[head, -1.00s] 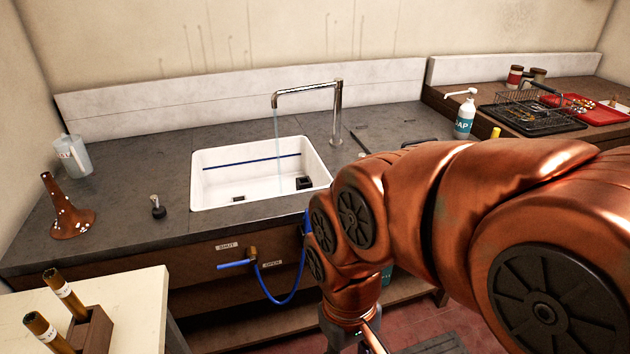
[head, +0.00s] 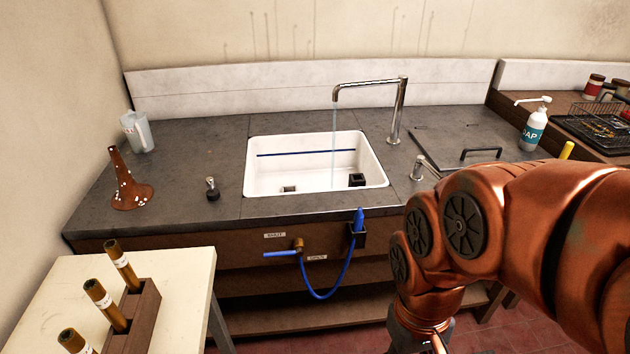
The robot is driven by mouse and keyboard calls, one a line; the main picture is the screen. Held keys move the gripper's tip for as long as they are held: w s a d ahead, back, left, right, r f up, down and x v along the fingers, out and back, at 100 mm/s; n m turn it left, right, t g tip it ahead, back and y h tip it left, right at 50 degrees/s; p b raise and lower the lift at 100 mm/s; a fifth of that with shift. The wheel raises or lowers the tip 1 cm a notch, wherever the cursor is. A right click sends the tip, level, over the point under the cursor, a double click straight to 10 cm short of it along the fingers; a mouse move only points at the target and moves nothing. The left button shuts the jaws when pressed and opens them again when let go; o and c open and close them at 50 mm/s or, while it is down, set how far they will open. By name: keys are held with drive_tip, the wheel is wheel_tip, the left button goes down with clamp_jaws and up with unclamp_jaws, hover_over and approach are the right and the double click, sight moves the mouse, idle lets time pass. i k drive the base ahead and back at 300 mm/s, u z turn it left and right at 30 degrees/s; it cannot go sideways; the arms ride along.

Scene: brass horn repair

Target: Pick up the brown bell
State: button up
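The brown bell (head: 127,188) stands on its wide rim at the left end of the dark counter, narrow end up, with white specks on it. My gripper (head: 432,347) is at the bottom edge of the head view, low in front of the counter and well to the right of the bell. Only its upper part shows. Its fingertips are cut off, so I cannot see whether it is open. Nothing touches the bell.
A clear jug (head: 138,132) stands behind the bell. A small black-based plug (head: 212,189) lies between the bell and the white sink (head: 262,180), where water runs from the tap (head: 396,110). A cream table (head: 190,285) with a rack of brown tubes (head: 143,318) stands front left.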

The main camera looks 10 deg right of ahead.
sight(131, 195)
drive_tip(key=z, duration=0.65)
drive_tip(key=i, duration=0.9)
drive_tip(key=u, duration=2.85)
